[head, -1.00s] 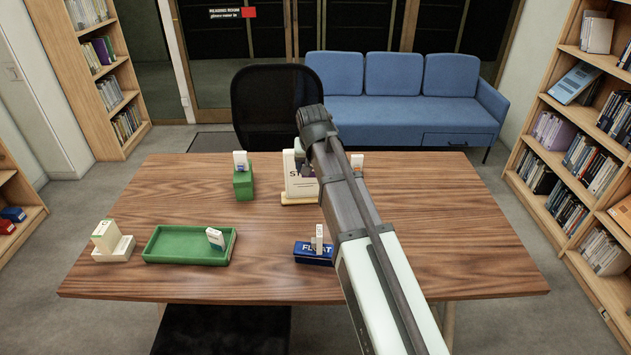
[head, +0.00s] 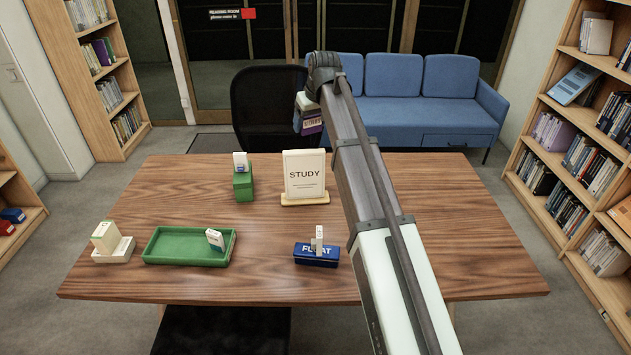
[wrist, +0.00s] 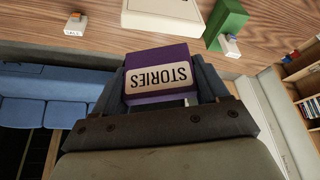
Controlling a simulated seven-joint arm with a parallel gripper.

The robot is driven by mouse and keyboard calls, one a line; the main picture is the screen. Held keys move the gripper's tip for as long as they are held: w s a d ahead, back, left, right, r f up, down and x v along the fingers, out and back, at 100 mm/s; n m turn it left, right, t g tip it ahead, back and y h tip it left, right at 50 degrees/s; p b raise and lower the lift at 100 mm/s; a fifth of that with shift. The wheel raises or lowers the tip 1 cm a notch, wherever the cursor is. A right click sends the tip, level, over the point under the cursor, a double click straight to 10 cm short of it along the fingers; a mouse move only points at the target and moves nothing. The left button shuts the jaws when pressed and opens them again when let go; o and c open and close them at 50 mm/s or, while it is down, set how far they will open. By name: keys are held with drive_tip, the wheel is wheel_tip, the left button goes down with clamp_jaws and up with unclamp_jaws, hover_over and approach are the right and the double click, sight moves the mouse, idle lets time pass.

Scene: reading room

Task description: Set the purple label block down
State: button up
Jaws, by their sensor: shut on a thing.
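The purple label block (head: 310,122) has a pale label that reads STORIES upside down in the wrist view (wrist: 160,75). My gripper (wrist: 162,88) is shut on it, with one finger on each side. In the head view the block hangs under my gripper (head: 310,108), which is partly hidden by my own arm. It appears held above the far side of the wooden table (head: 420,200), in front of the sofa in the picture. Its height over the table is hard to tell.
A STUDY sign (head: 305,175) stands near the table's back middle, with a green block (head: 243,185) left of it.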

drive_tip(key=w+d+n+g+y, duration=0.1)
drive_tip(key=w+n+g+y, duration=0.1)
drive_tip(key=w+n, duration=0.9)
drive_tip(key=shift+w+f+m, duration=0.35)
drive_tip(key=shift+f+m, duration=0.15)
drive_tip(key=shift+f, duration=4.15)
drive_tip(key=shift+w+f+m, duration=0.3)
drive_tip(key=shift+f+m, duration=0.2)
drive_tip(key=shift+f, duration=4.2)
drive_tip(key=shift+w+f+m, duration=0.35)
drive_tip(key=shift+f+m, duration=0.15)
drive_tip(key=shift+f, duration=4.15)
drive_tip(key=shift+f, duration=0.15)
drive_tip(key=o, duration=1.1)
drive_tip(key=v, duration=1.2)
drive_tip(key=shift+w, duration=0.1)
drive_tip(key=shift+d, duration=0.15)
